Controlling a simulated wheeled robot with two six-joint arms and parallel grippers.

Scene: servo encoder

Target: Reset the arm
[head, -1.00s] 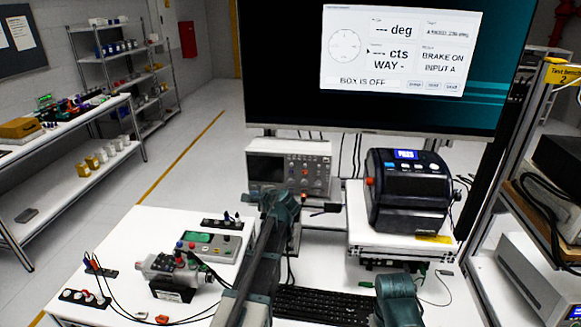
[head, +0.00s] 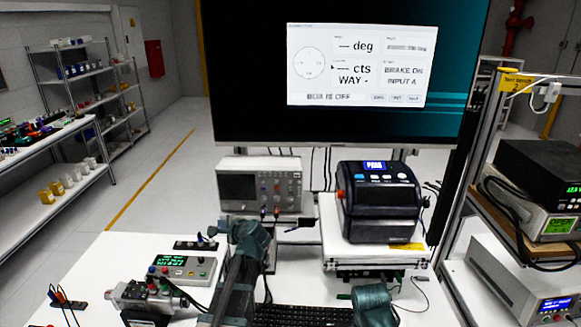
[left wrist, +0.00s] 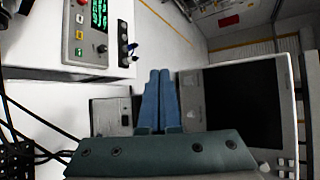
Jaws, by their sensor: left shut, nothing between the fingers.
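My left gripper (head: 246,236), teal and dark, is raised in front of the oscilloscope (head: 258,192). In the left wrist view its two blue fingers (left wrist: 158,78) lie together, shut with nothing between them. The control box (head: 183,266), with a lit green display and coloured buttons, stands to its left; it also shows at the wrist view's upper left (left wrist: 95,35). A motor unit (head: 146,298) sits in front of the box. A teal link of my right arm shows at the bottom; my right gripper is out of view.
A large monitor (head: 250,100) reads "BOX IS OFF" and "BRAKE ON". A dark printer (head: 378,205) stands on a white platform right of the oscilloscope. A black keyboard (head: 300,315) lies at the front. An instrument rack (head: 480,215) stands at the right. Cables run over the white table.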

